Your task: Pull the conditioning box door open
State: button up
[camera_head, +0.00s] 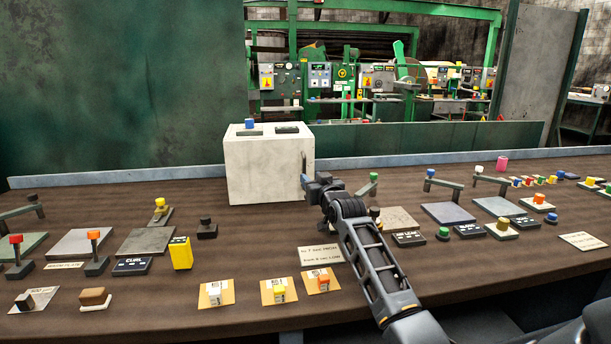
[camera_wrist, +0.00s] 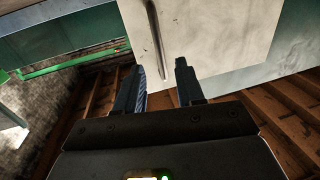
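The conditioning box (camera_head: 262,172) is a white block at the back middle of the bench. A thin upright bar handle (camera_head: 304,161) shows at its right edge in the head view. In the wrist view, the pale door face (camera_wrist: 205,40) fills the upper middle, with the long dark handle (camera_wrist: 157,38) running down it. The door looks shut. My gripper (camera_wrist: 162,80) is open and empty, its two fingers apart, pointing at the face. The handle's lower end lies in line with the gap between the fingertips; I cannot tell whether it is between them. In the head view the fingers are hard to make out.
A blue knob (camera_head: 250,123) and a dark panel sit on the box top. A yellow block (camera_head: 181,253), a black knob (camera_head: 207,227) and a sign plate (camera_head: 320,254) stand nearby. Several levers and pads crowd the right side. A low rail runs behind.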

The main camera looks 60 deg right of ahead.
aim_at(305, 172)
jog(key=shift+x, duration=2.8)
jog(key=shift+c, duration=0.5)
grip_shut()
